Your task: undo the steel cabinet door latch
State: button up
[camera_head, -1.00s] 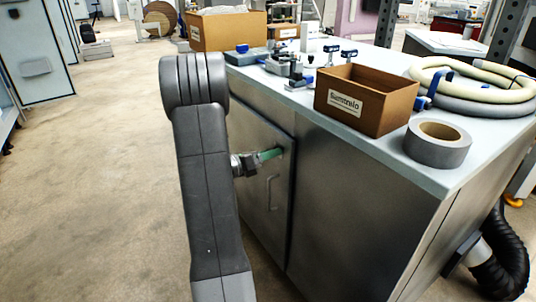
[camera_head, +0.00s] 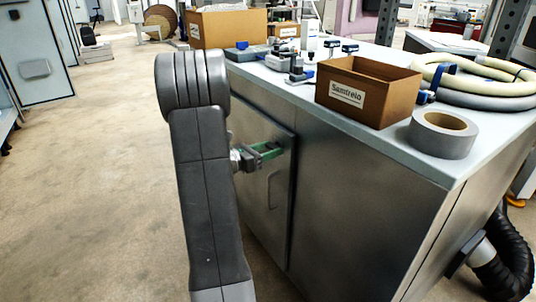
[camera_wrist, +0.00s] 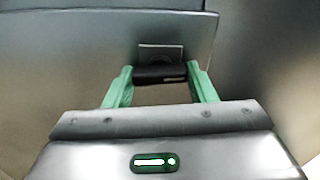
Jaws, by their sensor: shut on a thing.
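The steel cabinet door (camera_head: 250,182) is on the cabinet's left face, with a bar handle (camera_head: 271,192) low on it. In the wrist view the latch shows as a dark horizontal handle (camera_wrist: 160,75) in front of a square plate (camera_wrist: 160,54) on the door. My gripper (camera_head: 274,150) reaches the upper part of the door with its green fingers. In the wrist view my gripper (camera_wrist: 161,72) has one finger at each end of the latch handle and is shut on it. In the head view the latch is hidden behind the fingers.
The cabinet top (camera_head: 400,143) holds an open cardboard box (camera_head: 367,91), a grey tape roll (camera_head: 442,133), coiled hoses (camera_head: 480,80) and small tools. A black hose (camera_head: 507,262) hangs at the right. Open floor (camera_head: 90,190) lies to the left.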

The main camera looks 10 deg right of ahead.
jog(key=shift+f+m+b, duration=0.1)
jog(key=shift+m+b, duration=0.25)
jog(key=shift+m, duration=0.25)
jog(key=o, duration=1)
jog(key=shift+a, duration=0.1)
jog(key=p+v, duration=0.2)
jog(key=v, duration=1.1)
jog(key=shift+s+a+p, duration=0.1)
jog(key=shift+a+p, duration=0.2)
jog(key=shift+p, duration=0.1)
